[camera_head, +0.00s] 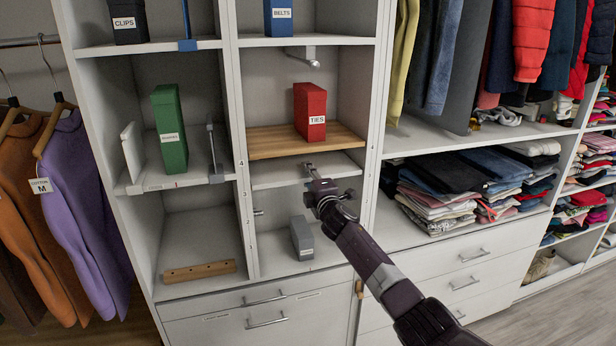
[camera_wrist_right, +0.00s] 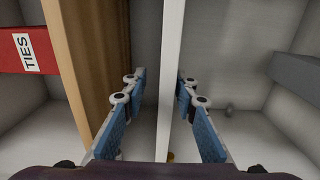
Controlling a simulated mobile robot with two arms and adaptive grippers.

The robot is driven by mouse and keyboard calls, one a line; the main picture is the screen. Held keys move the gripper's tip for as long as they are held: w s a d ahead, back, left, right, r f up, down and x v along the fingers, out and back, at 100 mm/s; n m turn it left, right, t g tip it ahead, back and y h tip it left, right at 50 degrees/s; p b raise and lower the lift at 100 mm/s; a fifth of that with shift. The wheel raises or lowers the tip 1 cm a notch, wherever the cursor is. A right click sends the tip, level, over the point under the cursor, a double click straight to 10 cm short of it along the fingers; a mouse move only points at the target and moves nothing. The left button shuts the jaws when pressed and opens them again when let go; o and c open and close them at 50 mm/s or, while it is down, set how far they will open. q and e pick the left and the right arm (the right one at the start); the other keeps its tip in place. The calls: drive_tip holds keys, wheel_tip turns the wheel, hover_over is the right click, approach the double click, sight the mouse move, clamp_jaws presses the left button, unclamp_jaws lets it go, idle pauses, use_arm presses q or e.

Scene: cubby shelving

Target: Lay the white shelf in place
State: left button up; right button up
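The white shelf (camera_head: 275,176) lies across the middle cubby column, just below a wooden shelf (camera_head: 270,142). It looks level. My right gripper (camera_head: 308,168) reaches its front edge from below right. In the right wrist view, the shelf's edge (camera_wrist_right: 170,60) runs between the blue-padded fingers of the gripper (camera_wrist_right: 160,85). The fingers are apart, with a gap on the left of the edge; the right finger is close to it, and contact cannot be told. How the shelf's back rests is hidden. My left gripper is out of view.
A red TIES box (camera_head: 310,108) stands on the wooden shelf, close above. A grey box (camera_head: 301,238) stands on the cubby floor below. A small metal peg (camera_head: 258,212) is on the left wall. Space between peg and floor is mostly free.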

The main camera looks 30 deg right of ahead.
drive_tip(key=shift+s+f, duration=0.1)
drive_tip(key=shift+f, duration=0.25)
drive_tip(key=s+a, duration=0.2)
drive_tip(key=s, duration=0.9)
drive_tip(key=shift+s+r, duration=0.15)
drive_tip(key=shift+s, duration=0.2)
drive_tip(key=shift+r, duration=0.1)
idle(0.4)
